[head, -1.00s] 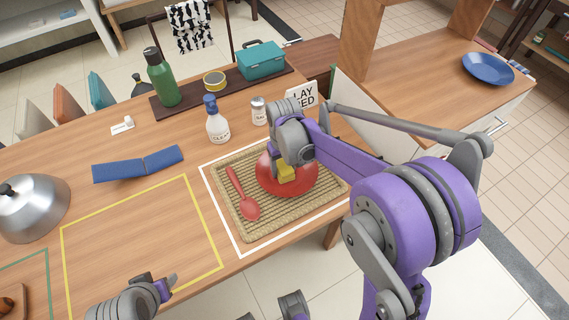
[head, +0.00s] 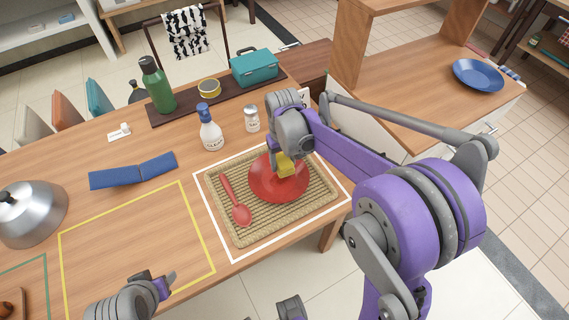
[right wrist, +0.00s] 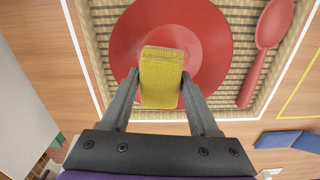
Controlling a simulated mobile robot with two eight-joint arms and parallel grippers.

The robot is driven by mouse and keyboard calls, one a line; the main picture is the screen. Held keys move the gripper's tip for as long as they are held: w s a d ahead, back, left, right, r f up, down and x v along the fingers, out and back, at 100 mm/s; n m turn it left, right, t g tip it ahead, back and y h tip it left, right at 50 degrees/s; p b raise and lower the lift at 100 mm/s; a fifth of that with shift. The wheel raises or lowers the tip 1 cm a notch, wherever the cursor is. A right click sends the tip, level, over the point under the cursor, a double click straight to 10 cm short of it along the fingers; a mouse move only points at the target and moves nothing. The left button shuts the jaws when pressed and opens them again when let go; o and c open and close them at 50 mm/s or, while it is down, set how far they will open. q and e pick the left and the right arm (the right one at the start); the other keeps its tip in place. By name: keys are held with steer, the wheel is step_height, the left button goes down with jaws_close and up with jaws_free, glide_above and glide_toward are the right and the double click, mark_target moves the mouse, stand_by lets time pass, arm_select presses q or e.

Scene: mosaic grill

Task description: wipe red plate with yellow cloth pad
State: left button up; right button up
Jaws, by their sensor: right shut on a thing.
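The red plate (head: 278,188) lies on a woven mat (head: 255,225) and shows large in the right wrist view (right wrist: 205,30). My right gripper (head: 284,155) is shut on the yellow cloth pad (head: 286,165), with a finger on each side of it in the right wrist view (right wrist: 161,90). The pad is over the plate's back part in the head view. I cannot tell whether it touches the plate. My left gripper (head: 160,284) is low over the table's front edge, away from the plate. Its jaw opening is unclear.
A red spoon (head: 238,208) lies on the mat left of the plate. A white spray bottle (head: 210,130) and a shaker (head: 252,119) stand behind the mat. A folded blue cloth (head: 132,171) and a metal dome (head: 35,210) are at left. The yellow-outlined area (head: 130,240) is clear.

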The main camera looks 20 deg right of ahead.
mark_target(283, 160)
steer(key=shift+r+p, duration=0.85)
steer(key=shift+r, duration=0.85)
arm_select(q)
step_height(283, 160, up, 2)
steer(key=shift+r, duration=0.15)
